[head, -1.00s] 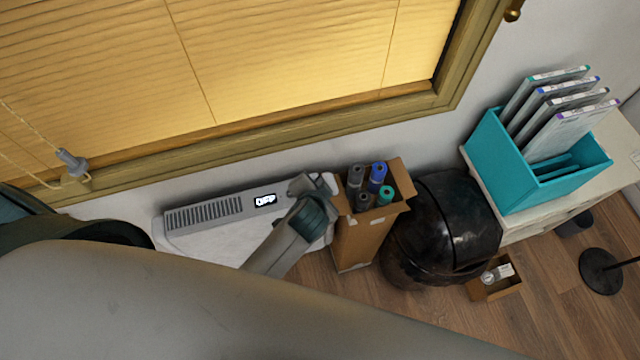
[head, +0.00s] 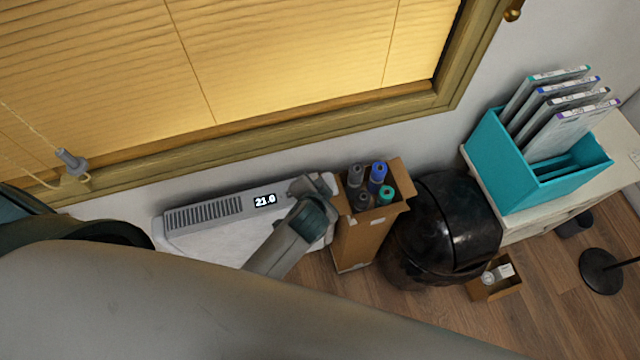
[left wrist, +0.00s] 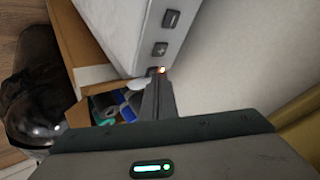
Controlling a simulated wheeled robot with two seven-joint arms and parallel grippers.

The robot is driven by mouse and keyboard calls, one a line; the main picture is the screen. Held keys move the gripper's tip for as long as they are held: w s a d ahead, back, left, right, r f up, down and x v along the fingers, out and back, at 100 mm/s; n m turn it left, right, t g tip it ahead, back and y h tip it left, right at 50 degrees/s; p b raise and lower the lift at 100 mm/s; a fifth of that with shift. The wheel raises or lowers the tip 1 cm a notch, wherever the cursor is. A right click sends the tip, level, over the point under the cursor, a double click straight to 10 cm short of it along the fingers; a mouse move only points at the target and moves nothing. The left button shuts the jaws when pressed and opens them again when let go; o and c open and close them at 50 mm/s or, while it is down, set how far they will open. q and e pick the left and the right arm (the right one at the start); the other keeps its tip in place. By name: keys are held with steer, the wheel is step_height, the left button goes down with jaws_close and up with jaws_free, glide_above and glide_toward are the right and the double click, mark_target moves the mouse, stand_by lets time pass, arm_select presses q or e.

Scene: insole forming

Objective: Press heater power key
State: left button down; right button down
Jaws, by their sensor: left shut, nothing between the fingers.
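The heater (head: 205,212) is a long white and grey unit under the window. Its display (head: 265,200) reads 21.0. My left gripper (head: 312,186) is shut and empty at the heater's right end. A minus key (left wrist: 171,19) and a plus key (left wrist: 160,49) are in a row there. A small orange light (left wrist: 162,69) glows right at the fingertips, which hide most of the power key area. Whether the tips touch it I cannot tell. My right gripper is not in view.
A cardboard box (head: 358,235) with several rolls stands right beside the heater's end. A black bin (head: 440,225) is further right, then a cabinet with a teal file holder (head: 550,190). The window sill (head: 240,142) runs above the heater.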

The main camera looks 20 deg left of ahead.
arm_select(q)
steer(key=shift+r, duration=0.15)
steer(key=shift+r+p, duration=0.6)
steer(key=shift+p, duration=0.25)
steer(key=shift+r, duration=2.5)
